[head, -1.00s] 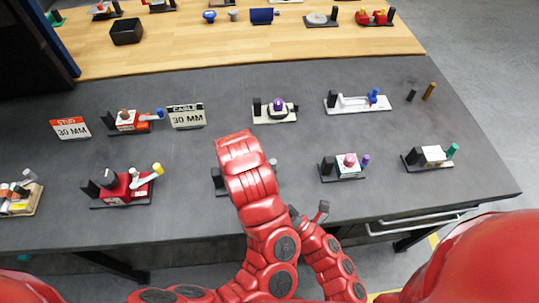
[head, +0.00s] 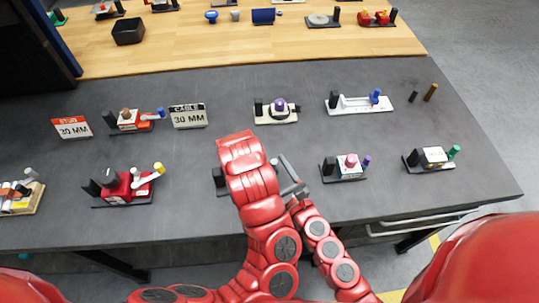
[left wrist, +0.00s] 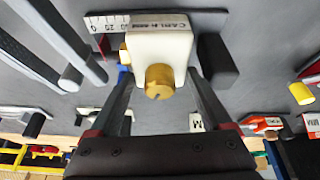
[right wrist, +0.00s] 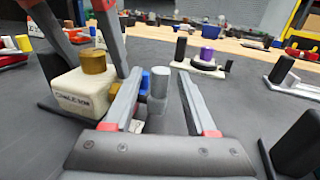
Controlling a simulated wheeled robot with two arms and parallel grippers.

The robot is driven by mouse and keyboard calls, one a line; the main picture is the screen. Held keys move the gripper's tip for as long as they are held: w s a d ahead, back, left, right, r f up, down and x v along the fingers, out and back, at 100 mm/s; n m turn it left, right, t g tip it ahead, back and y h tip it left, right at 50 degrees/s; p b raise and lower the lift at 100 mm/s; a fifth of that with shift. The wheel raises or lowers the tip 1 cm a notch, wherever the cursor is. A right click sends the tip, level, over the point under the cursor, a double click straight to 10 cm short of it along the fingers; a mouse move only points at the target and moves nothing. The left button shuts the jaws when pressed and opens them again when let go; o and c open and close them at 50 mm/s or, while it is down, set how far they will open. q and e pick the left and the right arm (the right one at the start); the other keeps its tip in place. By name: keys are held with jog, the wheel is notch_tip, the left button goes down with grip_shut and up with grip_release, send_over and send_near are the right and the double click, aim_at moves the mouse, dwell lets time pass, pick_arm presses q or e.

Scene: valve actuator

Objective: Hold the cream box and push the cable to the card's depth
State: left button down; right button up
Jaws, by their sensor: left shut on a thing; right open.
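A grey upright cylinder (right wrist: 159,85) with a blue piece (right wrist: 145,79) stands beside the box, apparently the cable's end. My right gripper (right wrist: 160,77) is open, its fingers on either side of the cylinder; contact is unclear. The card (head: 188,116) reads CABLE 30 MM. A ruled scale (left wrist: 105,23) shows beside the box.
A STUD 30 MM card (head: 72,127) and a red box fixture (head: 125,186) stand to the left. A fixture with a pink knob (head: 346,167) stands right of my right gripper. A purple-knobbed fixture (head: 277,112) is behind. The grey table between fixtures is clear.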

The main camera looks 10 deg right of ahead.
jog(key=x, duration=0.4)
grip_shut()
dwell(1.4)
